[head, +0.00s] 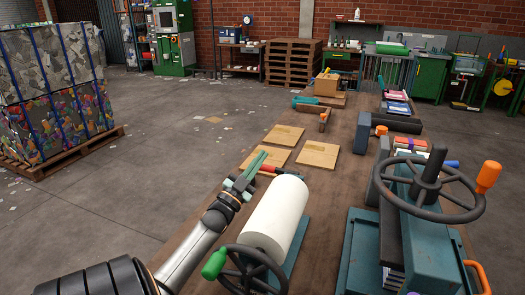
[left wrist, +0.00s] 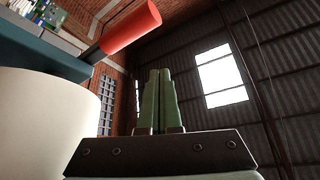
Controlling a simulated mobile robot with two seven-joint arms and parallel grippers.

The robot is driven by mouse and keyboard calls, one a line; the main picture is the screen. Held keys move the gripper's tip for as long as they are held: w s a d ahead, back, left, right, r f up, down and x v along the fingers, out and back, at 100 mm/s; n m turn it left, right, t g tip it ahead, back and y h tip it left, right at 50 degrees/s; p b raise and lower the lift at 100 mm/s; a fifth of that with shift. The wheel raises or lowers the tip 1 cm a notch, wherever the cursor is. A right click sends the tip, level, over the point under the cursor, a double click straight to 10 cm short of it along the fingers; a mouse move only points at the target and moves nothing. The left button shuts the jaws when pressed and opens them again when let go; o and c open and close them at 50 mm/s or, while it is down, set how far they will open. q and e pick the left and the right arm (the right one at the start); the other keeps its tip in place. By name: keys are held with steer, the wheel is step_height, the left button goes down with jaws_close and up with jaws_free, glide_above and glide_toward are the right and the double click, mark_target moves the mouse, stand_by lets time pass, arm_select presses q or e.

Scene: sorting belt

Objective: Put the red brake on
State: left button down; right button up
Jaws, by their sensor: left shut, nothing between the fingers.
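The red brake's grip (head: 268,169) sticks out to the left at the far end of the white roll (head: 276,216). In the left wrist view the red grip (left wrist: 132,27) is on a dark lever at the upper left, with the white roll (left wrist: 50,120) below it. My left gripper (head: 258,158) is shut and empty. Its fingers, also in the left wrist view (left wrist: 158,75), lie just left of the grip and look apart from it. The brake's far end is partly hidden by the roll. My right gripper is not in view.
A dark handwheel with a green knob (head: 215,263) stands at the roll's near end. A teal press (head: 427,229) with a large handwheel (head: 425,211) stands to the right. Flat tan boards (head: 284,135) lie beyond the brake. The floor left of the bench is mostly clear.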

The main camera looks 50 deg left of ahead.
arm_select(q)
steer(key=s+d+f, duration=0.4)
steer(key=s+f, duration=0.1)
steer(key=s, duration=0.2)
steer(key=shift+d+f+b, duration=0.15)
steer(key=shift+d+b, duration=0.05)
steer(key=shift+b, duration=0.25)
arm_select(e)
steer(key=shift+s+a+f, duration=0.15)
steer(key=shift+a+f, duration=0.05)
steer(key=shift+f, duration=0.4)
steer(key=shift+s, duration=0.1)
